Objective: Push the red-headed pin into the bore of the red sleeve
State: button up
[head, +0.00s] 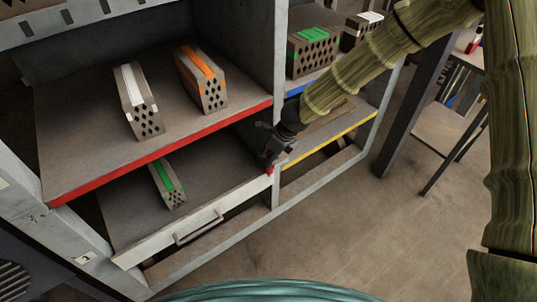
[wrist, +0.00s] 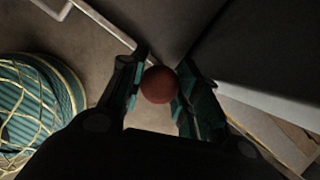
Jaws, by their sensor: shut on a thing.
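The red-headed pin shows in the wrist view as a round red head (wrist: 160,86) between the two fingers of my gripper (wrist: 162,78). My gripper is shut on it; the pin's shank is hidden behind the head. In the head view my gripper (head: 270,160) is at the front of the shelf unit, beside the upright post and just above the drawer's right end. A small red spot (head: 270,170) shows at its fingertips; I cannot tell whether it is the pin's head or the sleeve. I cannot make out the red sleeve or its bore for sure.
A red-edged shelf (head: 160,155) holds a white-striped brick (head: 138,105) and an orange-striped brick (head: 202,78). Below, a drawer (head: 190,228) with a bar handle stands in front of a green-striped brick (head: 167,185). The floor (head: 330,235) is clear; a table (head: 460,120) stands at right.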

jog(key=shift+f+b, duration=0.35)
jog(key=shift+f, duration=0.15)
jog(key=o, duration=1.1)
jog(key=shift+o, duration=0.2)
jog(key=v, duration=1.2)
jog(key=shift+s+f, duration=0.1)
jog(key=shift+s, duration=0.05)
